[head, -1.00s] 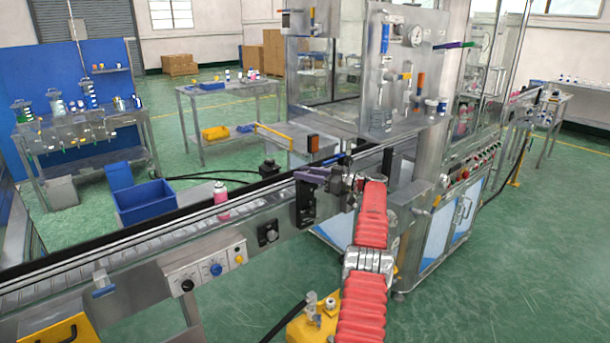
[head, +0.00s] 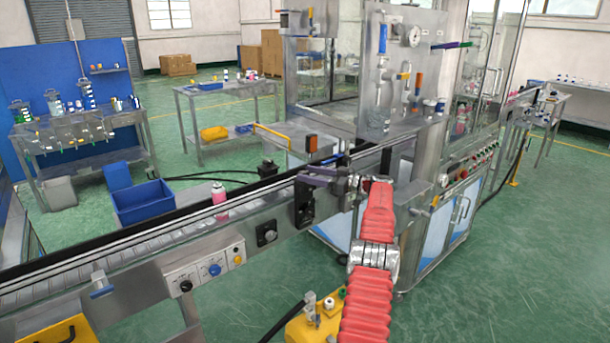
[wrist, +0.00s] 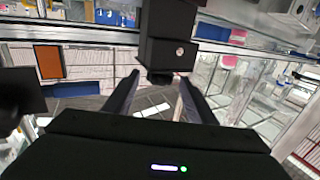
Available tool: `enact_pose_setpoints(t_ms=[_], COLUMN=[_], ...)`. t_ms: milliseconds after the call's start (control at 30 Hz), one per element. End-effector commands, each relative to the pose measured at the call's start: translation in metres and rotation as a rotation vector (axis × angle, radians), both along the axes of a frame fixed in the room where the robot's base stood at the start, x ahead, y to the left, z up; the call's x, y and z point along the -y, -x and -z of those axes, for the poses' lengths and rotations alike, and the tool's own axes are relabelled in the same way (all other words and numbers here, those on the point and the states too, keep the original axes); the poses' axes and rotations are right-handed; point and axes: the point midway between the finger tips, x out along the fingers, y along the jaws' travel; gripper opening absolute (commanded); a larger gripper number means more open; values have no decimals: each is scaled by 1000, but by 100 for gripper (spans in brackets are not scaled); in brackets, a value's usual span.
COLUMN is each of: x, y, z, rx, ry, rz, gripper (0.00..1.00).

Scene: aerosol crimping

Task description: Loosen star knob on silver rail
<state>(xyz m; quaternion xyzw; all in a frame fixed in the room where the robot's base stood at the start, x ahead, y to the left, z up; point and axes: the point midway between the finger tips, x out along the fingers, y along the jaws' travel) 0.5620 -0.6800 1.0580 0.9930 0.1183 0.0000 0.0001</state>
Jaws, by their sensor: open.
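My gripper (wrist: 157,100) is open, with its two dark fingers pointing ahead in the wrist view. A black block (wrist: 168,52) with a small silver screw stands just ahead of the fingertips. A small dark piece (wrist: 160,77) under the block lies between the fingertips; it may be the star knob, but its lobes cannot be made out. I cannot tell whether the fingers touch it. The silver rail (wrist: 110,36) crosses behind the block. In the head view, my gripper (head: 318,176) is at the conveyor side, above a black bracket (head: 304,208).
A pink can (head: 219,196) stands on the conveyor (head: 140,248), left of my gripper. A control panel (head: 208,268) is on its near side. The steel machine frame (head: 425,185) stands close to the right of my arm.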

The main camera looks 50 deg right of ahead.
Motion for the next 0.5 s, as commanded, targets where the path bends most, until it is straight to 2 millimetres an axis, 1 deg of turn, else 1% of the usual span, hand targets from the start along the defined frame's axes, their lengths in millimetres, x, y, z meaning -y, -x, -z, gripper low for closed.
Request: enact_pose_setpoints(t_ms=[100, 500], x=[6, 22], y=[21, 88], z=[0, 0], rx=[0, 0], ry=[0, 0], rz=[3, 3], gripper=[51, 51])
